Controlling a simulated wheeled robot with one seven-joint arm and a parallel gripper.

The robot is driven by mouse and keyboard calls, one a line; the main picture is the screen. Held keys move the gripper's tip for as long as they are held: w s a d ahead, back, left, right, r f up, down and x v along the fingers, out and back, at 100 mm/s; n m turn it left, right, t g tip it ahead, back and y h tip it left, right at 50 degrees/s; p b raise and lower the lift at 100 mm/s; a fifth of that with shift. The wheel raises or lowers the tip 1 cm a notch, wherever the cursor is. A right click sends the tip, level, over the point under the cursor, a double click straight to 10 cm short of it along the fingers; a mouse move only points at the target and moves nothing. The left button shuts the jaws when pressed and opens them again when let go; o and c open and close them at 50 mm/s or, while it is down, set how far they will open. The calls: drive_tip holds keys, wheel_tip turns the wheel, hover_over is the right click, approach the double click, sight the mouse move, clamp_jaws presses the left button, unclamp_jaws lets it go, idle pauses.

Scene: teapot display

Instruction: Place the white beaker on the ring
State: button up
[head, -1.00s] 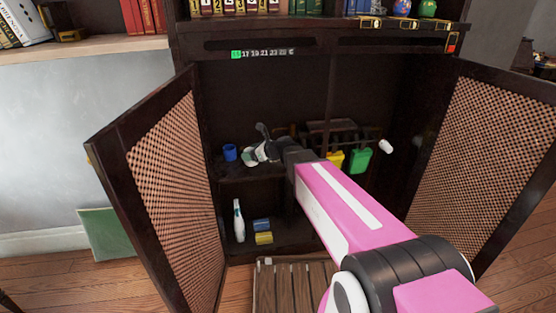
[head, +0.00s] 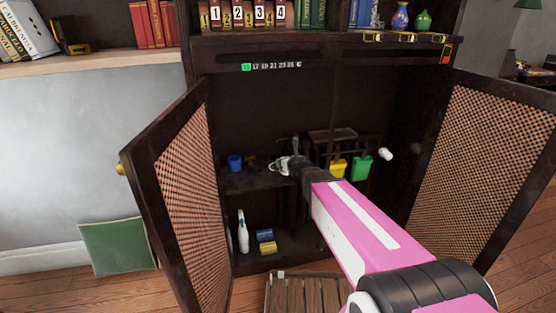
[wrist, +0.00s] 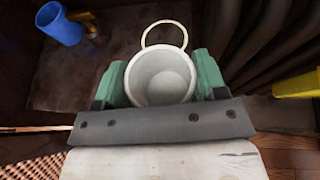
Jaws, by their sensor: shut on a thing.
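The white beaker (wrist: 161,88) sits between the two green fingers of my gripper (wrist: 160,72) in the wrist view, its open mouth facing the camera. The fingers touch it on both sides. A thin pale yellow ring (wrist: 164,21) shows just beyond the beaker's far rim. Its near part is hidden behind the beaker, so I cannot tell whether the two touch. In the head view my gripper (head: 284,165) is inside the cabinet, over the middle shelf, and small details there are hard to make out.
A blue cup (head: 235,162) stands on the shelf to the left. A yellow container (head: 338,168) and a green container (head: 362,167) hang to the right. Open cabinet doors (head: 170,190) flank the arm. A bottle (head: 242,233) stands on the lower shelf.

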drive_tip(key=w+a, duration=0.1)
drive_tip(key=w, duration=0.2)
drive_tip(key=w+a, duration=0.2)
drive_tip(key=w, duration=0.1)
drive_tip(key=w+a, duration=0.1)
drive_tip(key=w, duration=0.2)
drive_tip(key=shift+w+a, duration=0.2)
drive_tip(key=shift+w, duration=0.2)
drive_tip(key=shift+f, duration=1.75)
drive_tip(key=shift+f, duration=0.15)
drive_tip(key=o, duration=0.7)
